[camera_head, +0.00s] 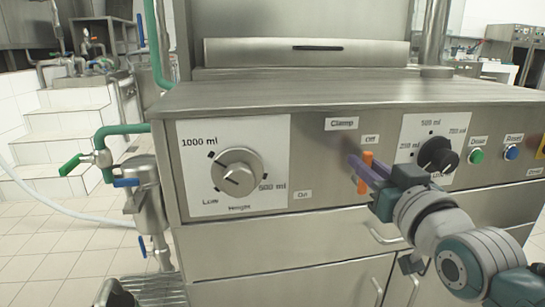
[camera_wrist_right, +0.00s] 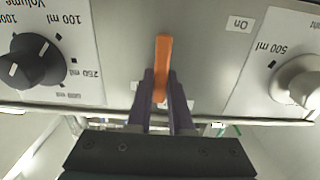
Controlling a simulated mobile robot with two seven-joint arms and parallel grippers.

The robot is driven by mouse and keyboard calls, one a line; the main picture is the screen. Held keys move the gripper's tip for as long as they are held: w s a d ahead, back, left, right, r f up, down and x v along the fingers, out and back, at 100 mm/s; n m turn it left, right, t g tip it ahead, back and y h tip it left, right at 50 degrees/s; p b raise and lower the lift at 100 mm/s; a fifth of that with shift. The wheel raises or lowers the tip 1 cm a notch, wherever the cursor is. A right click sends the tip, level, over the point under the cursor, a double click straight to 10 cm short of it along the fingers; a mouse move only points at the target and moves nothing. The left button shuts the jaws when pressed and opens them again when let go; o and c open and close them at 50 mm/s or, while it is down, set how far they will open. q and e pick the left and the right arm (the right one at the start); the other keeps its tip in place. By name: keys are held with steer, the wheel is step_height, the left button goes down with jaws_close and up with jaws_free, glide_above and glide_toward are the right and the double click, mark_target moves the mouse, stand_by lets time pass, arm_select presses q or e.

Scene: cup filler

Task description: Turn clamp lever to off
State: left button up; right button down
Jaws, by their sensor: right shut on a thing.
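The orange clamp lever (camera_head: 364,172) stands upright on the steel front panel, below the "Clamp" label and next to the "Off" label (camera_head: 370,140). My right gripper (camera_head: 362,168) has its purple fingers at the lever. In the right wrist view the two fingers (camera_wrist_right: 162,90) are on either side of the orange lever (camera_wrist_right: 163,65), shut on it. The "On" label (camera_head: 303,195) is to the lower left of the lever in the head view. My left gripper is not in view.
Left of the lever is a large silver height knob (camera_head: 237,173). Right of it are a black volume knob (camera_head: 437,156), a green button (camera_head: 476,157) and a blue button (camera_head: 511,152). Drawer and door handles are below the panel. A green-handled pipe (camera_head: 100,155) stands at the left.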

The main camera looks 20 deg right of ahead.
steer(key=c, duration=0.8)
jaws_free()
steer(key=p+v, duration=0.2)
steer(key=v, duration=0.8)
steer(key=shift+w+a+r, duration=0.1)
